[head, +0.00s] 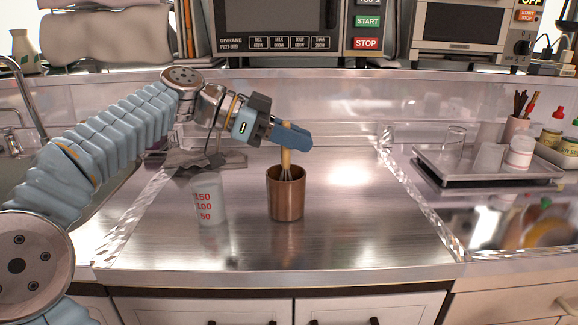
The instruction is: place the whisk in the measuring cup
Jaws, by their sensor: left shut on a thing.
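The measuring cup (209,205) is whitish and translucent with red numbers, standing upright on the steel counter. A brown cup (285,200) stands to its right, apart from it. The whisk (286,163) has a light wooden handle and stands upright, with its wire end at the mouth of the brown cup and its lower part hidden inside. My left gripper (289,138) is shut on the top of the whisk's handle, above the brown cup. My right gripper is not in view.
A sink (20,160) is at the left. The counter right of the brown cup is clear.

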